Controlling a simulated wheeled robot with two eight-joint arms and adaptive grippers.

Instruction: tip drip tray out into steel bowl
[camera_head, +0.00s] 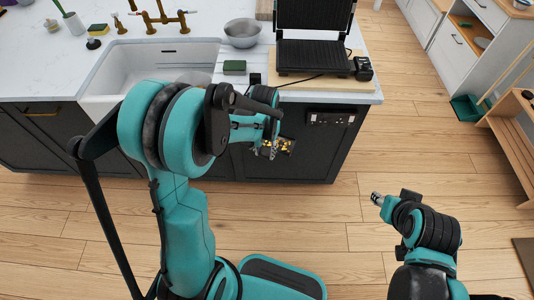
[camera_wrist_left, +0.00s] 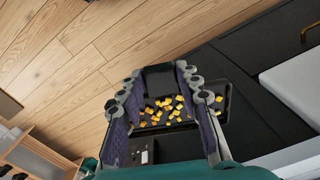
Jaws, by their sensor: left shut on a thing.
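The drip tray (camera_wrist_left: 224,92) is dark and shallow, with several yellow-orange bits lying in it. My left gripper (camera_wrist_left: 163,92) is shut on the tray, with a finger on each side in the left wrist view. In the head view the left gripper (camera_head: 270,148) is in front of the dark cabinet, below the counter edge, and the tray is mostly hidden by my arm. The steel bowl (camera_head: 242,33) stands upright on the counter, beyond and above the tray. My right gripper (camera_head: 377,198) is over the floor at the right, small and apart from everything.
An open black grill (camera_head: 311,54) stands on a wooden board right of the bowl. The white sink (camera_head: 150,68) and brass taps are to the left. A socket panel (camera_head: 331,118) is on the cabinet; floor is free to the right.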

